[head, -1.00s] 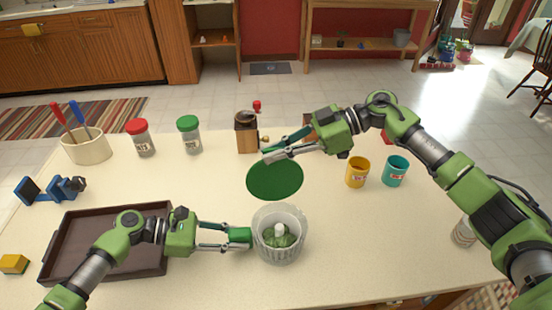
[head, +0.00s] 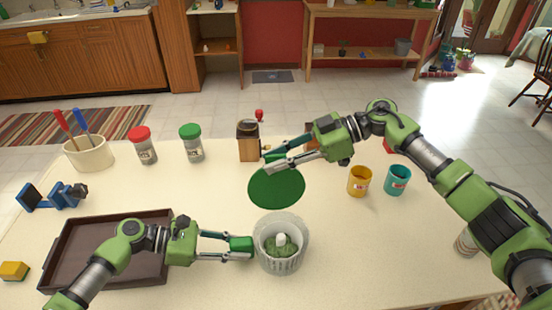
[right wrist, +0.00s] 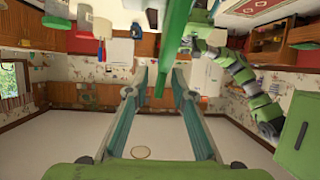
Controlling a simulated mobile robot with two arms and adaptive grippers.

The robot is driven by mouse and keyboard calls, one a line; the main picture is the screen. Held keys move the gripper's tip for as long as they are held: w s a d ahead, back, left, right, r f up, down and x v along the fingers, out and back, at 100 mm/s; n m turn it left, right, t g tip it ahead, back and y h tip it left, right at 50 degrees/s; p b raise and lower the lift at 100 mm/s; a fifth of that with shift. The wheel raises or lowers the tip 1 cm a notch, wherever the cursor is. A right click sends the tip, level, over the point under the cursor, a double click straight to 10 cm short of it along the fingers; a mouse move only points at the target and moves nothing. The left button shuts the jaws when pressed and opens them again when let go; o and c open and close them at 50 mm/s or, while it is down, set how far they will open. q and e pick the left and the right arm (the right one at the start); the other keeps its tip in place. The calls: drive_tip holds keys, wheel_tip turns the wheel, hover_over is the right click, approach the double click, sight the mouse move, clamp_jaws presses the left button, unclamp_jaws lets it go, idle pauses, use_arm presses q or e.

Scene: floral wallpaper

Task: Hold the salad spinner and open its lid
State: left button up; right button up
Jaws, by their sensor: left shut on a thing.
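The salad spinner (head: 296,262) stands on the table as a clear ribbed bowl with green leaves and a white hub inside. Its round green lid (head: 277,188) is off the bowl's mouth, raised above and behind it. My left gripper (head: 245,248) is shut at the bowl's left side on a green part of the spinner. My right gripper (head: 268,163) is at the lid's upper left edge. In the right wrist view its fingers (right wrist: 158,80) stand apart, with the green lid (right wrist: 178,40) edge-on at the gap; I cannot tell whether they touch it.
A wooden grinder (head: 248,146) stands close behind the lid. A yellow mug (head: 359,182) and a teal mug (head: 397,181) are to the right. A brown tray (head: 75,245) lies under my left arm.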

drive_tip(key=shift+d, duration=0.1)
drive_tip(key=v, duration=1.1)
drive_tip(key=shift+d+r, duration=0.15)
drive_tip(key=shift+d, duration=0.25)
use_arm(q)
drive_tip(key=o, duration=1.2)
drive_tip(key=shift+c, duration=0.2)
